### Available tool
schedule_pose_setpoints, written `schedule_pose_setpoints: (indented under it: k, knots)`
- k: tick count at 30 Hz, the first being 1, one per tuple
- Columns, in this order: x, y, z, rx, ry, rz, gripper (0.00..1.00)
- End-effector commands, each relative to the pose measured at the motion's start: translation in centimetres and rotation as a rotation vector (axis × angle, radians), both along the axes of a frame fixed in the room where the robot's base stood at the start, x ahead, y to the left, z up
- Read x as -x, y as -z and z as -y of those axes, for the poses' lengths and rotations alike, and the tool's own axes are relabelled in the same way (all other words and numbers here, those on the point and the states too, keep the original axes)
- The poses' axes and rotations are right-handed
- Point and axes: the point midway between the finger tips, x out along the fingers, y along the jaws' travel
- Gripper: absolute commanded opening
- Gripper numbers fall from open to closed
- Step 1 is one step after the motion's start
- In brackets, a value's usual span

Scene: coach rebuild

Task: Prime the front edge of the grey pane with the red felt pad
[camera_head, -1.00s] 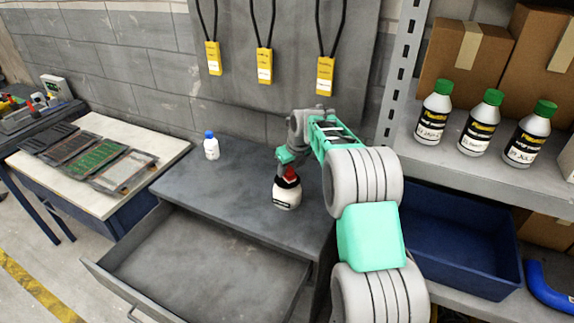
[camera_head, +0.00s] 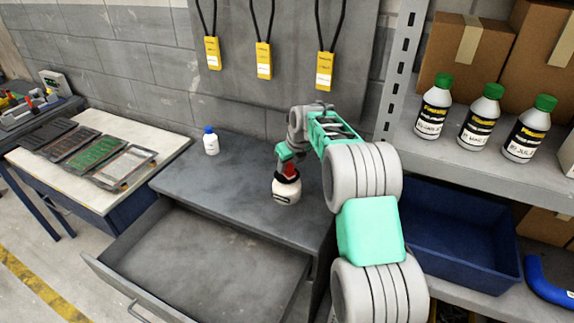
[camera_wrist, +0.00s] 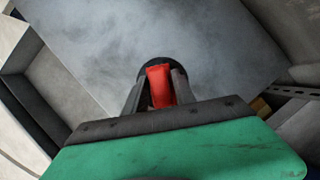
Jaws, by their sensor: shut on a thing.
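My gripper (camera_wrist: 160,88) is shut on a red block (camera_wrist: 159,86), which I take for the red felt pad. The red block also shows in the head view (camera_head: 290,170). Under it is a white rounded body with a black top (camera_head: 286,190), over the grey bench; the dark round top shows behind the red block in the wrist view. I cannot tell if red block and white body are joined, or if the body touches the bench. Several framed panels lie on the white-topped table at left; the nearest has a greyish middle (camera_head: 125,166) and may be the grey pane.
The grey bench (camera_head: 235,185) has a small blue-capped bottle (camera_head: 211,143). Its drawer (camera_head: 200,255) stands open and looks empty. Yellow tags hang on the back board. At right are a shelf with green-capped bottles (camera_head: 480,118) and a blue bin (camera_head: 450,250).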

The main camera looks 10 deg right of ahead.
Motion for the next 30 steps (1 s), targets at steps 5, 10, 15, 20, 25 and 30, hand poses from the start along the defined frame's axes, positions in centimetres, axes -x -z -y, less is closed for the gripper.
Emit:
schedule_pose_setpoints:
  k: [5,10,15,20,25,30]
  knots:
    - [0.0,0.2,0.0,0.000,0.000,0.000,0.00]
    - [0.0,0.4,0.0,0.000,0.000,0.000,0.00]
    - [0.0,0.6,0.0,0.000,0.000,0.000,0.00]
    - [0.0,0.8,0.0,0.000,0.000,0.000,0.00]
    - [0.0,1.1,0.0,0.000,0.000,0.001,0.00]
    - [0.0,1.3,0.0,0.000,0.000,0.000,0.00]
